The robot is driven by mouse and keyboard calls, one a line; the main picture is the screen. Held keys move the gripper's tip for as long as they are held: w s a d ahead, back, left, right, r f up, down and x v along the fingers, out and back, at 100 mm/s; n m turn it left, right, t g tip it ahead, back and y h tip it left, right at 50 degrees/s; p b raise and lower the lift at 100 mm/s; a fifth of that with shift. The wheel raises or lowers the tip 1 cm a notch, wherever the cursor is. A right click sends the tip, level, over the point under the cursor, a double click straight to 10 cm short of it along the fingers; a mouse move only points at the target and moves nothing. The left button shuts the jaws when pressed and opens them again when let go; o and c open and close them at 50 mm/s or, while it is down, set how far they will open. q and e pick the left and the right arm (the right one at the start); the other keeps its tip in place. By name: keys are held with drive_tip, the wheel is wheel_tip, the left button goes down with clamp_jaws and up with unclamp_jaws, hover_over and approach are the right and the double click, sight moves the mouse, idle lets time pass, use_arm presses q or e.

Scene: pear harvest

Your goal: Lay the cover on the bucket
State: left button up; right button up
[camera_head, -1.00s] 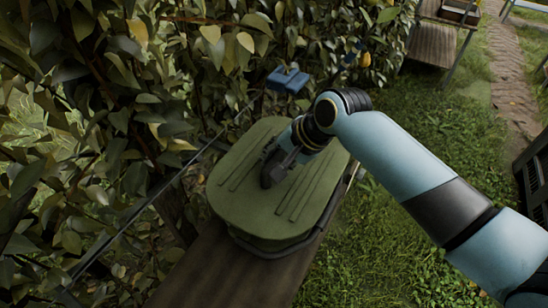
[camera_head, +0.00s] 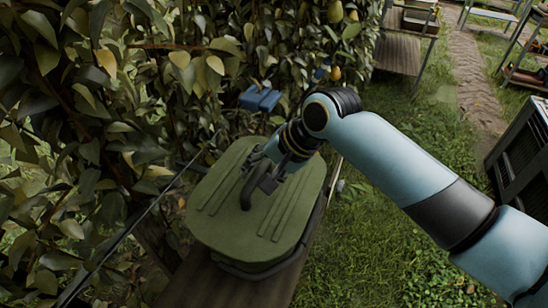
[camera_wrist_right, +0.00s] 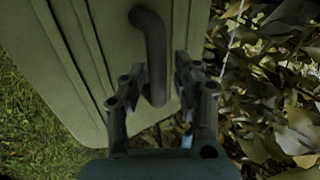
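The green ribbed cover (camera_head: 225,225) lies over the top of the bucket (camera_head: 262,270), of which only a darker edge shows beneath it. The cover's curved dark handle (camera_head: 246,192) stands up at its middle and also shows in the right wrist view (camera_wrist_right: 151,35). My right gripper (camera_head: 263,176) is just above the cover, beside the handle. In the right wrist view its two fingers (camera_wrist_right: 155,92) are spread, with the handle's end between them and gaps visible on the sides. My left gripper is not in view.
The bucket stands on a wooden plank (camera_head: 205,285). Dense foliage (camera_head: 90,130) lines the left, with a thin rod across it. A blue object (camera_head: 260,98) is behind the cover. Grass (camera_head: 400,240) lies to the right, with a dark slatted crate (camera_head: 520,150) at the edge.

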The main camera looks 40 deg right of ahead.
drive_tip(key=v, duration=0.8)
